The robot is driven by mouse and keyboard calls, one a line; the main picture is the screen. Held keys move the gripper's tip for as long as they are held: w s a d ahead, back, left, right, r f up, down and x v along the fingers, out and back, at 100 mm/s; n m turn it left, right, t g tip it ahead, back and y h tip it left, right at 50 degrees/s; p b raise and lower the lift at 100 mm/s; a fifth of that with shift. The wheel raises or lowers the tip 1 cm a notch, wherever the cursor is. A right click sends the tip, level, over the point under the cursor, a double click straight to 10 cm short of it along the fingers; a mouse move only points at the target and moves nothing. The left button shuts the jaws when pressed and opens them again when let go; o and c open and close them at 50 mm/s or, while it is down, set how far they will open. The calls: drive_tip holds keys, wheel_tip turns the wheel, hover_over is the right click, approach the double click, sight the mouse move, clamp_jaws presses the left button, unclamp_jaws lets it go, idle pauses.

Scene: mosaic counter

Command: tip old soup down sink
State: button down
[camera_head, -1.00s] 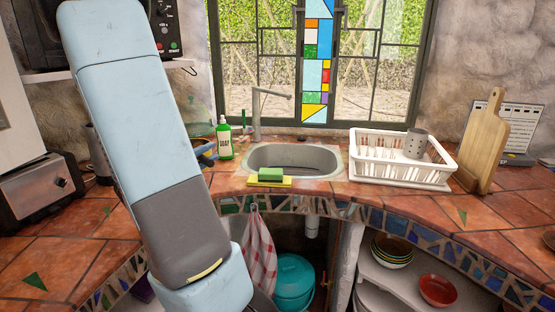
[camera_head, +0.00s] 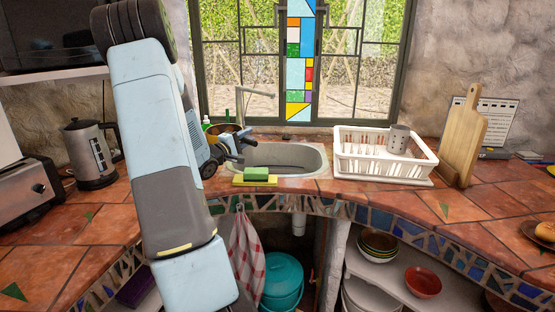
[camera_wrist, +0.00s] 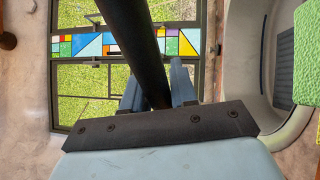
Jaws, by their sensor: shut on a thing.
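My gripper (camera_head: 236,143) is at the left rim of the sink (camera_head: 290,158), seen partly behind my forearm. In the wrist view, my gripper (camera_wrist: 157,88) is shut on a dark, bar-like handle (camera_wrist: 147,40) that runs between the fingers. A small pot (camera_head: 222,128) with a brownish inside shows just behind my gripper in the head view, at the sink's left back edge. It looks roughly level; its contents are too small to make out. The tap (camera_head: 240,105) stands right beside it. The sink basin also shows at the right of the wrist view (camera_wrist: 235,60).
A white dish rack (camera_head: 380,155) holding a grey cup stands right of the sink. A green soap bottle (camera_head: 206,123) is mostly hidden. A kettle (camera_head: 90,153) and toaster (camera_head: 25,190) stand left.

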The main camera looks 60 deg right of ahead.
drive_tip(key=s+d+f, duration=0.2)
drive_tip(key=s+d, duration=0.5)
drive_tip(key=d, duration=0.5)
drive_tip(key=shift+f+m, duration=0.3)
drive_tip(key=shift+f, duration=0.05)
drive_tip(key=shift+s, duration=0.1)
